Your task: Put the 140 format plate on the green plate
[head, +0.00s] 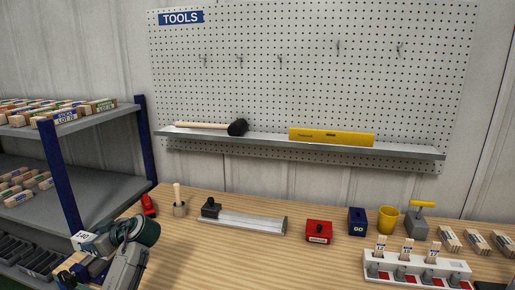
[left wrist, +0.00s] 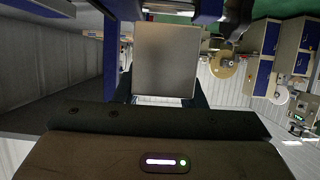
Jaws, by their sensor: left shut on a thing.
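The 140 format plate (head: 84,239) is at the lower left of the head view, with a white face marked 140. My left gripper (head: 93,251) is shut on it and holds it in front of the shelf rack, by the bench's left end. In the left wrist view the plate (left wrist: 166,58) shows as a plain grey rectangle between the dark fingers. I cannot make out the green plate in either view. My right gripper is not in view.
A shelf rack (head: 60,170) with labelled wooden blocks stands close on the left. The bench (head: 220,260) holds a wooden-handled pot, a grey rail, a red box (head: 319,232), a blue GO box (head: 357,222), a yellow cup (head: 388,220) and a block holder (head: 415,269).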

